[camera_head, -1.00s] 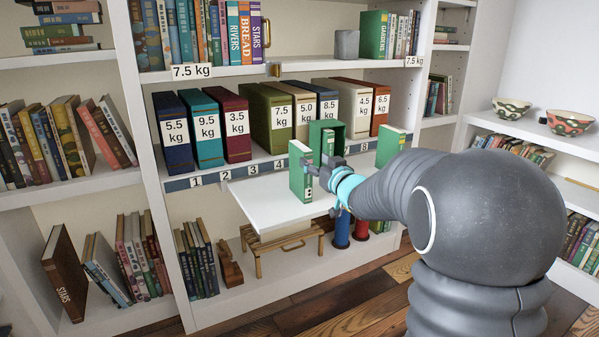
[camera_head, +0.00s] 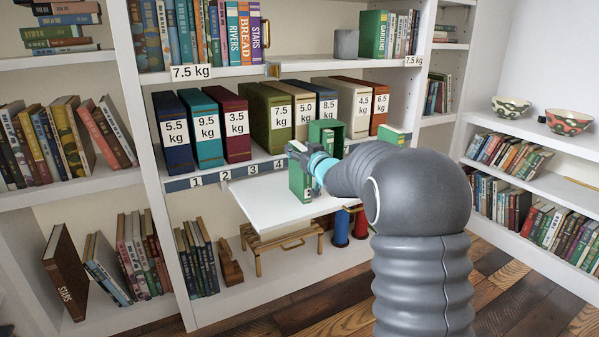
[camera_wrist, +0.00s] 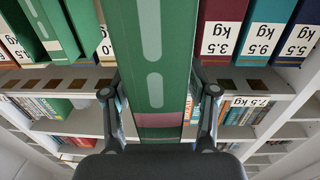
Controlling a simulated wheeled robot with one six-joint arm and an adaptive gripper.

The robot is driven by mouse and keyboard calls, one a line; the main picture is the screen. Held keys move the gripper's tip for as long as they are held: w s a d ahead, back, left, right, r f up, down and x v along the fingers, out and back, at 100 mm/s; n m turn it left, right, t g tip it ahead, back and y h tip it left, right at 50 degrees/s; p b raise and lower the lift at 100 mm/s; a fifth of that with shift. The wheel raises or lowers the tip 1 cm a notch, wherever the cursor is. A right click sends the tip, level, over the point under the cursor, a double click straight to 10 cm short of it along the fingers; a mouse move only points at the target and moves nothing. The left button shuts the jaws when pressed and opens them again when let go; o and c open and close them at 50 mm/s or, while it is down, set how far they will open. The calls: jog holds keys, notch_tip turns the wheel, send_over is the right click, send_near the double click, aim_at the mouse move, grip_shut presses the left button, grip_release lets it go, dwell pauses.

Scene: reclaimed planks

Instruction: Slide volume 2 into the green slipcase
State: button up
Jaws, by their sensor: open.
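A green book (camera_head: 299,182) with white marks stands upright on the white pull-out board; its volume number is too small to read. My gripper (camera_head: 308,160) is at its upper part and covers some of it. In the wrist view my gripper (camera_wrist: 160,98) is open, with one finger on each side of the green book (camera_wrist: 150,50); I cannot tell whether they touch it. The green slipcase (camera_head: 316,133) stands just behind, its dark opening partly visible. Another green book (camera_head: 391,135) stands to the right, partly hidden by my arm.
The white board (camera_head: 262,205) has bare room left of the book. Weight-labelled boxes, such as the maroon one (camera_head: 231,125), line the shelf behind. A wooden stool (camera_head: 275,245) and red and blue cylinders (camera_head: 341,228) are below the board.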

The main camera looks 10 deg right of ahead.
grip_shut()
jog(key=shift+r, duration=0.15)
